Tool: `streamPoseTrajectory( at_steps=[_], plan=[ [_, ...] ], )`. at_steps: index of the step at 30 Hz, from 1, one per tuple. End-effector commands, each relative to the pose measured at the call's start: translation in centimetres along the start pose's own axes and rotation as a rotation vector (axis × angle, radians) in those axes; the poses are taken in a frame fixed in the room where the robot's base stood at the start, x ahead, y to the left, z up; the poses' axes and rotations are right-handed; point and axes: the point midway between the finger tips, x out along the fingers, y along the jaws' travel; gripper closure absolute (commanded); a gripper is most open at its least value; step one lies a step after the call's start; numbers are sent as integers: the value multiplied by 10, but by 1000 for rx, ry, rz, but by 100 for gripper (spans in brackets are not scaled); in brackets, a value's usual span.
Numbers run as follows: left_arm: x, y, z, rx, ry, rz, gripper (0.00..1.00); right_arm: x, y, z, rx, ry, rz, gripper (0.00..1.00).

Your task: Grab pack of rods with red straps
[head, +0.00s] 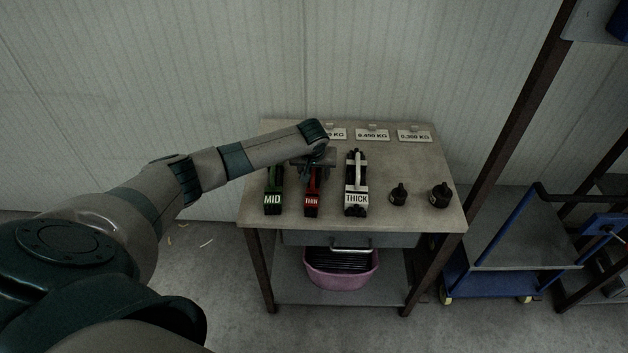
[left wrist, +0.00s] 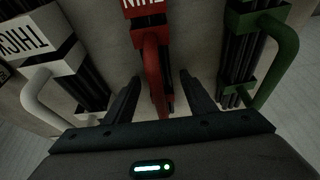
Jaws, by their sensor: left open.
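The pack of rods with red straps (head: 312,203), labelled THIN, lies on the table between the green pack and the white pack. My left gripper (head: 313,170) is above its far part in the head view and hides some of it. In the left wrist view the red handle (left wrist: 153,65) stands between the two open fingers of my left gripper (left wrist: 163,95), with a gap on both sides. The fingers hold nothing. My right gripper is in neither view.
The green MID pack (head: 273,198) and the white THICK pack (head: 356,195) lie close on either side. Two black weights (head: 398,195) (head: 439,195) stand at the right of the table (head: 420,160). Several weight labels (head: 372,134) line the back. A pink basin (head: 341,277) sits on the lower shelf.

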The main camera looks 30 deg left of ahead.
Motion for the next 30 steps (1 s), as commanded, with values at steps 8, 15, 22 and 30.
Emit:
streamPoseTrajectory(
  at_steps=[8, 15, 22, 30],
  plan=[
    [0, 0, 0, 0, 0, 0, 100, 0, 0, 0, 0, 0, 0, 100],
    [-1, 0, -1, -1, 1, 1, 100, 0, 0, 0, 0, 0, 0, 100],
    [-13, 0, -6, -1, 2, 2, 100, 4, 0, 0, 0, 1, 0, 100],
    [-50, 0, -23, 0, 5, 3, 100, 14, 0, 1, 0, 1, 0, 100]
  ],
)
